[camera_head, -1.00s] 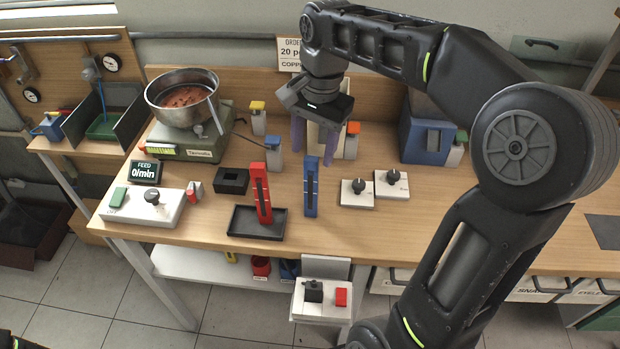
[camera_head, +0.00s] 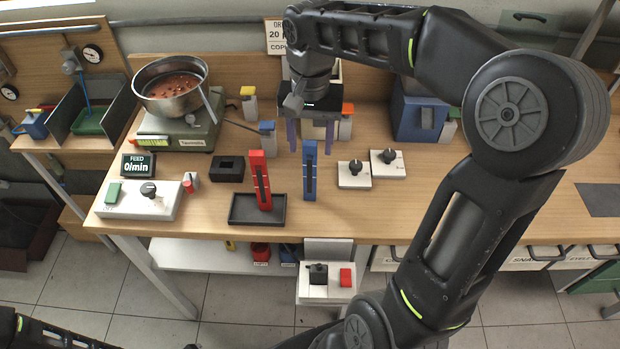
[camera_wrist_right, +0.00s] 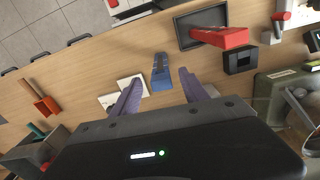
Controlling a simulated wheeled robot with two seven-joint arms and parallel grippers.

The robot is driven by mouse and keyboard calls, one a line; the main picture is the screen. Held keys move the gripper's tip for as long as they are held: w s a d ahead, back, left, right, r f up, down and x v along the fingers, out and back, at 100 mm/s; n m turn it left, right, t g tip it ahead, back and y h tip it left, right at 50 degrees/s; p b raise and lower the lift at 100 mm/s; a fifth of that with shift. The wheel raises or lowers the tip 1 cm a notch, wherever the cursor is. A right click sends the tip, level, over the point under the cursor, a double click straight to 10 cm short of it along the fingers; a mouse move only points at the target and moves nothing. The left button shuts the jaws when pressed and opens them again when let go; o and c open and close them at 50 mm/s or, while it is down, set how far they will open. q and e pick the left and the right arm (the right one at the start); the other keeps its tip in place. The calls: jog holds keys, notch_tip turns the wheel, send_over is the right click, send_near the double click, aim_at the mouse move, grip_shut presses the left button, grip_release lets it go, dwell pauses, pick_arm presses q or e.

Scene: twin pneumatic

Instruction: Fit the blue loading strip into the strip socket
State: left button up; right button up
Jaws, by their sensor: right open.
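The blue loading strip (camera_head: 310,172) stands upright on the table, right of the black tray. My right gripper (camera_head: 307,139) is open and empty, its purple fingers pointing down just behind the strip's top in the head view. In the right wrist view the blue strip (camera_wrist_right: 161,74) shows ahead of and between the parted fingertips (camera_wrist_right: 158,80); I see no contact. A black block with a rectangular opening (camera_head: 227,176), which looks like the strip socket, sits on the table to the left of the strip; its opening looks empty. My left gripper is out of view.
A red strip (camera_head: 258,172) stands at the black tray (camera_head: 240,219), close left of the blue strip. Two white knob boxes (camera_head: 350,181) lie to the right. A metal bowl on a feeder (camera_head: 171,95) stands at back left. The table's front edge is near.

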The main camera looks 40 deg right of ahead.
aim_at(310, 173)
jog(key=shift+f, duration=0.1)
notch_tip(310, 173, down, 5)
jog(key=shift+w+p, duration=0.1)
jog(key=shift+p, duration=0.65)
jog(key=shift+c, duration=0.5)
grip_shut()
dwell(0.9)
